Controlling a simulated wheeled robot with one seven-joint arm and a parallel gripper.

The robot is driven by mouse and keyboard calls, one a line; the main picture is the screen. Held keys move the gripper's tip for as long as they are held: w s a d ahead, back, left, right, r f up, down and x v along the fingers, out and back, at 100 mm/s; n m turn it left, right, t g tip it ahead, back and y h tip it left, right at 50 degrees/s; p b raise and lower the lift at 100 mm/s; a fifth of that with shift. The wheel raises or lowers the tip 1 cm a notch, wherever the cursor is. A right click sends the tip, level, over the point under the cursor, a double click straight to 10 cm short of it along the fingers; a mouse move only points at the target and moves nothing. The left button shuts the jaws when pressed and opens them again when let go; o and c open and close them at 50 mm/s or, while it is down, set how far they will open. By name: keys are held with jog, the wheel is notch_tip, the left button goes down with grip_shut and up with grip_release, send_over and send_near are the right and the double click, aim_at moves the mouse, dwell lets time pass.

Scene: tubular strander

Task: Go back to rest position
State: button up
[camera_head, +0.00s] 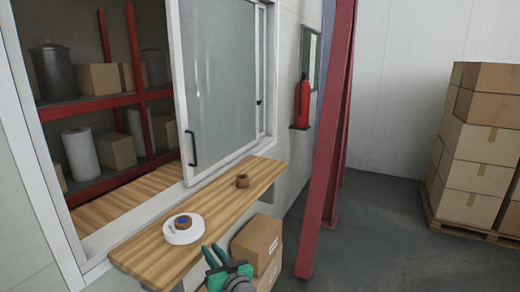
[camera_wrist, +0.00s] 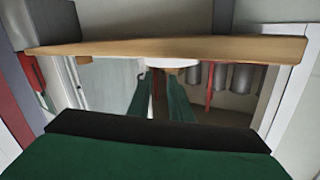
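My gripper (camera_head: 211,249) is at the lower middle of the head view, close to the front edge of the wooden counter (camera_head: 225,208). Its two green fingers are apart, and nothing shows between them. In the wrist view the fingers (camera_wrist: 162,82) also stand apart, pointing towards the counter edge (camera_wrist: 230,48) and the white plate (camera_wrist: 185,62). The picture there looks upside down. In the head view a brown ring-shaped roll (camera_head: 184,222) with a blue middle lies on the plate (camera_head: 178,239). Another brown roll (camera_head: 242,181) stands farther along the counter.
Cardboard boxes (camera_head: 257,243) stand below the counter, just right of my gripper. A red steel column (camera_head: 328,140) rises beyond them. A sliding window (camera_head: 217,85) is partly open above the counter. Stacked boxes (camera_head: 475,150) stand on a pallet at the right. Grey floor (camera_head: 385,235) between is clear.

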jog(key=s+d+f+m+t+h, duration=0.1)
jog(key=s+d+f+m+h, duration=0.3)
jog(key=s+f, duration=0.75)
jog(key=s+d+f+m+h, duration=0.1)
jog(key=s+d+f+h, duration=0.35)
jog(key=s+f, duration=0.75)
jog(key=s+d+h, duration=0.1)
jog(key=s+d, duration=0.2)
jog(key=s, duration=0.6)
jog(key=s+d, duration=0.3)
jog(key=s, duration=0.7)
jog(key=s+r, duration=0.7)
jog(key=s, duration=0.5)
jog(key=shift+d+r, duration=0.25)
jog(key=shift+d, duration=0.1)
